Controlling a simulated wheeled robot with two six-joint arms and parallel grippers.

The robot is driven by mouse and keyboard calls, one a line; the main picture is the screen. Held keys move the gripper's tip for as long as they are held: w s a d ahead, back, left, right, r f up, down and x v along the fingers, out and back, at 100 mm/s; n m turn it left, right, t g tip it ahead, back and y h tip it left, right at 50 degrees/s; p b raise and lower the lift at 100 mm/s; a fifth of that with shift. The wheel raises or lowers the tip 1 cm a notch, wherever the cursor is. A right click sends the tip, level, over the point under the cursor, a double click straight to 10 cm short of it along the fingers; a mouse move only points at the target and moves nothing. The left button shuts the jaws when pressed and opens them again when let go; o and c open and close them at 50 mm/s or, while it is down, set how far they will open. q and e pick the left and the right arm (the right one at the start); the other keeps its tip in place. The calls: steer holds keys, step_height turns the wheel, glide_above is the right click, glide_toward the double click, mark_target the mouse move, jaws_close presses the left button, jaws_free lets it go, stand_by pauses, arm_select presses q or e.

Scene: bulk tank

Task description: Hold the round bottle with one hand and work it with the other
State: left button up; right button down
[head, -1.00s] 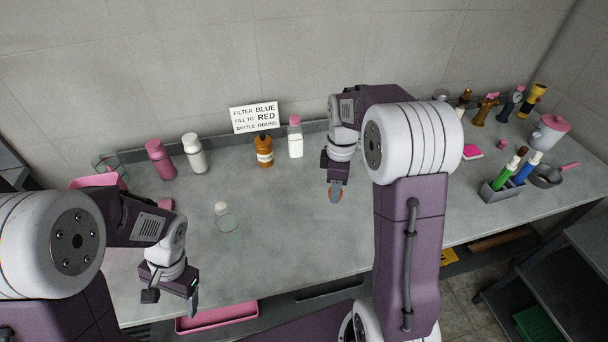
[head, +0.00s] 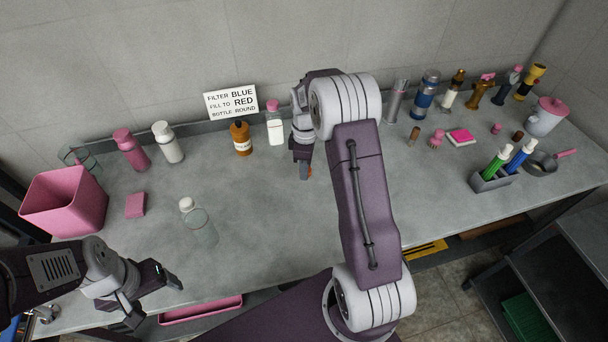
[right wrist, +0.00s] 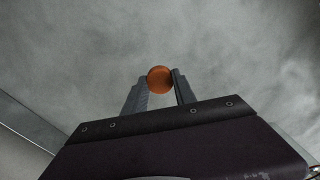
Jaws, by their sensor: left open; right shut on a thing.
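A clear glass vessel (head: 203,232) stands on the front left of the counter, with a small white rounded piece (head: 187,204) at its back edge; I cannot tell if they are joined. I cannot tell which one is the round bottle. My left gripper (head: 155,300) is open and empty at the counter's front left edge. My right gripper (head: 304,172) is shut on a small orange round thing, also in the right wrist view (right wrist: 160,79).
A sign (head: 231,101) reads filter blue, fill to red, bottle round. A pink bin (head: 65,203), pink block (head: 135,204), pink bottle (head: 132,150) and white bottle (head: 168,143) are at left. A pen holder (head: 491,182) and pan (head: 541,163) are at right. The middle counter is clear.

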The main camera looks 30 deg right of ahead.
mark_target(304, 182)
steer(key=shift+w+a+f, duration=0.1)
steer(key=shift+w+f, duration=0.05)
steer(key=shift+w, duration=0.05)
step_height(304, 182, down, 4)
steer(key=shift+f, duration=0.1)
arm_select(q)
steer(key=shift+s+f, duration=0.1)
arm_select(e)
steer(key=shift+s, duration=0.1)
steer(key=c, duration=1)
jaws_free()
